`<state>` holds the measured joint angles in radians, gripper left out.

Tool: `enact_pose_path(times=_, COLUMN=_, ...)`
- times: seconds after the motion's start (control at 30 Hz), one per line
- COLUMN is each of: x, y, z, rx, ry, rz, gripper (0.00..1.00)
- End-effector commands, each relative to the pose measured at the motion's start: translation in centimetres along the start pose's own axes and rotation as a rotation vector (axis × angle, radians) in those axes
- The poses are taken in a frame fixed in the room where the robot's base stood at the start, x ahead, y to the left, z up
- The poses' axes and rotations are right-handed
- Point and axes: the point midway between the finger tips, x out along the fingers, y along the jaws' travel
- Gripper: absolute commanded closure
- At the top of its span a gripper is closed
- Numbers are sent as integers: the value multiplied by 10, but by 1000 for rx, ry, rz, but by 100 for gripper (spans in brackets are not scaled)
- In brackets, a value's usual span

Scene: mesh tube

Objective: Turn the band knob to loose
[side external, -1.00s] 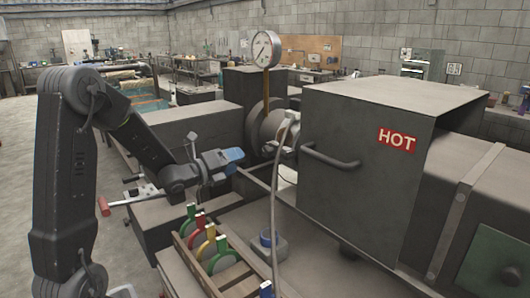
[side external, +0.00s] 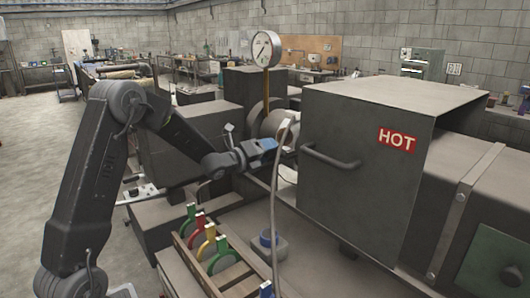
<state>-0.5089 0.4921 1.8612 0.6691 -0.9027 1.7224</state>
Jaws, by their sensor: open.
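My gripper (side external: 264,147), with blue fingertips, is open at the machine's die end, just left of the upright hose. Its tips are in front of the round metal die head (side external: 274,124). I cannot make out the band knob for certain; it is small or hidden by my gripper and the hose. Whether the fingertips touch anything cannot be told from this view.
A dark guard box (side external: 375,165) marked HOT, with a bar handle, stands right of my gripper. A dial gauge (side external: 266,49) rises above the die head. A grey hose (side external: 275,205) hangs in front. A wooden rack (side external: 212,262) holds several coloured ring-shaped tools below.

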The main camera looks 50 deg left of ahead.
Motion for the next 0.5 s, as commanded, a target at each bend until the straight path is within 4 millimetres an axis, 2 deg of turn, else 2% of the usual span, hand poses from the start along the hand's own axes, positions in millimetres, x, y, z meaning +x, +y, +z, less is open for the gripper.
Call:
enact_pose_path(times=0.07, x=0, y=0, z=0, rx=0, ry=0, rz=0, gripper=42)
enact_pose_path(times=0.5, x=0, y=0, z=0, rx=0, ry=0, rz=0, gripper=84)
